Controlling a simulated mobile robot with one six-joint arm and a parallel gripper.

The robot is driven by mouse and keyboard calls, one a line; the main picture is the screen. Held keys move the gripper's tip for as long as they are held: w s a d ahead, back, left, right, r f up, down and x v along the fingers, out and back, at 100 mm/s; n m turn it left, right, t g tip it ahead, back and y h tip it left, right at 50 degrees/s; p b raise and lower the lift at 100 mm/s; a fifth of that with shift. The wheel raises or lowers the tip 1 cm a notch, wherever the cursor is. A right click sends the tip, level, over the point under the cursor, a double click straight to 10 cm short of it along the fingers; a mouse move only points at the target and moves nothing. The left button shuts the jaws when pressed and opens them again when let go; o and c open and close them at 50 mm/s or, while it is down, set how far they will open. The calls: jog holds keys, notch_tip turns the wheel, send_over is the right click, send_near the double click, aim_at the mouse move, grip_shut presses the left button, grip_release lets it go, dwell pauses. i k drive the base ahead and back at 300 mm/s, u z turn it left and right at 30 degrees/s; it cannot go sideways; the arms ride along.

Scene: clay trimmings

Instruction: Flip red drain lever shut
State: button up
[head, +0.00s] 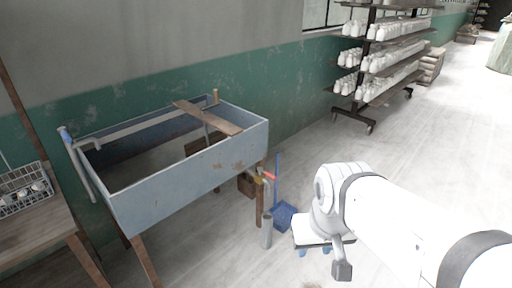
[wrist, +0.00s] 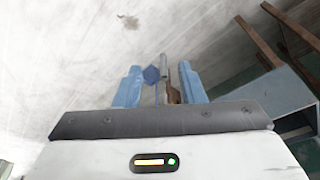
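The red drain lever (head: 268,175) is a small red handle at the valve under the right end of the blue-grey sink (head: 180,190). A yellowish valve body (head: 258,182) shows beside it. My gripper (head: 314,252) is low, to the right of and nearer than the lever, and clearly apart from it. In the wrist view its two blue fingers (wrist: 160,88) are spread with a gap between them and hold nothing. I cannot make out the red lever in the wrist view.
A blue dustpan (head: 284,215) with an upright handle and a grey cylinder (head: 267,232) stand on the floor between lever and gripper. A wooden sink leg (head: 259,208) is close to the valve. Shelves of white pottery (head: 385,55) stand behind. The right-hand floor is clear.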

aim_at(260, 170)
jog(key=u, duration=0.25)
jog(key=i, duration=2)
jog(key=z, duration=0.6)
jog(key=k, duration=0.8)
jog(key=z, duration=0.2)
jog(key=i, duration=0.9)
jog(key=u, duration=0.05)
